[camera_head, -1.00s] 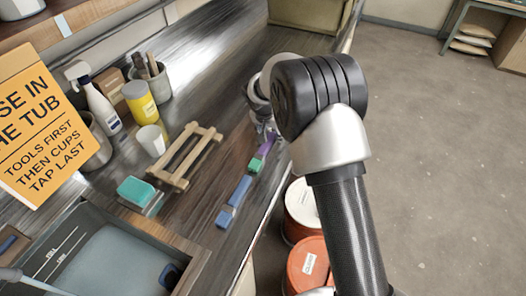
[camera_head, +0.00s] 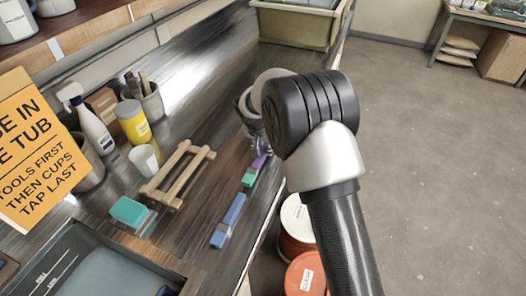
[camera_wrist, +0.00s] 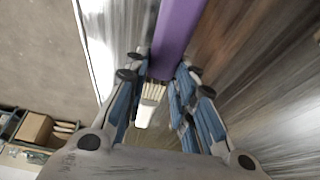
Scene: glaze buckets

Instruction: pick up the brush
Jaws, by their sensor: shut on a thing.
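The brush (camera_wrist: 176,38) has a purple handle and pale bristles (camera_wrist: 150,104). In the wrist view it lies between the fingers of my gripper (camera_wrist: 156,82), which is shut on it. The handle runs out past the fingertips and the bristles point back toward the palm. In the head view a purple piece (camera_head: 260,161) shows at the bench edge, just below my gripper (camera_head: 259,143). My arm hides much of the gripper there. I cannot tell how far the brush is above the bench.
A green piece (camera_head: 249,178) and a blue block (camera_head: 228,221) lie along the bench edge. A wooden frame (camera_head: 177,175), white cup (camera_head: 144,159), yellow jar (camera_head: 133,121) and teal sponge (camera_head: 128,211) stand left. Buckets (camera_head: 306,274) stand on the floor beside the bench.

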